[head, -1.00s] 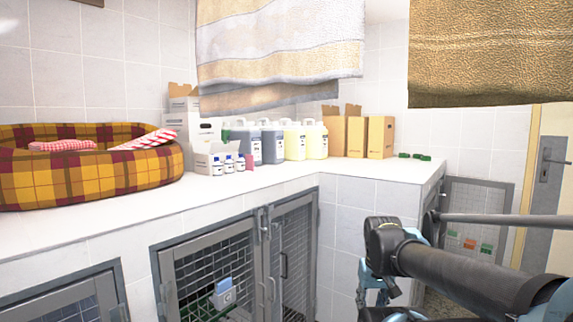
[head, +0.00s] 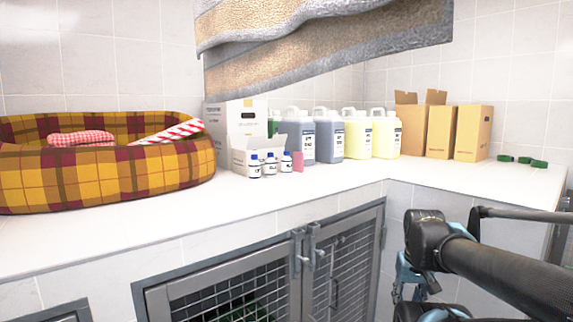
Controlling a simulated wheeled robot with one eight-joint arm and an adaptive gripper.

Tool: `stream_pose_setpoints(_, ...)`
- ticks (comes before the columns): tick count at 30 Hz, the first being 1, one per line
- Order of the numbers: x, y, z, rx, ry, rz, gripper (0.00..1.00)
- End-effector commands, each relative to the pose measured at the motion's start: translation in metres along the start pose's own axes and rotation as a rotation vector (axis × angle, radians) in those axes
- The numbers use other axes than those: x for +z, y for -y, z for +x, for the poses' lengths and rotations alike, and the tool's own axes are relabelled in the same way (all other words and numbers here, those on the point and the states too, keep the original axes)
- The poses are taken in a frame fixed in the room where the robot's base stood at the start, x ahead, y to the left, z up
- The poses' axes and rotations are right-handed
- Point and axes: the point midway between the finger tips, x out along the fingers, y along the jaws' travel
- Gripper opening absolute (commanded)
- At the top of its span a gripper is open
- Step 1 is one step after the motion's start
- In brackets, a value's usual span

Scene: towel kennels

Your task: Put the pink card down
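A small pink upright piece (head: 299,161) stands on the white counter (head: 330,187), right of several small white bottles. It is the only card-like pink thing I see, but it is too small to tell for sure that it is the pink card. My arm (head: 500,262) reaches in from the lower right, in front of the counter and well apart from the pink piece. Its joint and pale blue parts hang down toward the bottom edge.
A plaid pet bed (head: 100,178) fills the counter's left. Large jugs (head: 329,137) and brown cartons (head: 441,130) stand along the back. A towel (head: 325,50) hangs above. Kennel doors (head: 240,295) are below. The counter's front strip is clear.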

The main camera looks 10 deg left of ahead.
Motion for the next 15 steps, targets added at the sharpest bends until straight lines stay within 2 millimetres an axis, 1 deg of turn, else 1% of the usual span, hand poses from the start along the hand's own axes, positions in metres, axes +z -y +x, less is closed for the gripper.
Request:
stream_pose_setpoints(11,0.000,0.000,0.000,0.000,0.000,0.000,0.33)
stream_pose_setpoints(12,0.000,0.000,0.000,0.000,0.000,0.000,0.42)
stream_pose_setpoints(13,0.001,0.000,-0.002,0.000,-0.003,0.001,0.49)
stream_pose_setpoints(14,0.005,0.001,-0.007,-0.001,-0.009,0.002,0.56)
stream_pose_setpoints(15,0.004,0.001,-0.011,-0.003,-0.010,0.005,0.65)
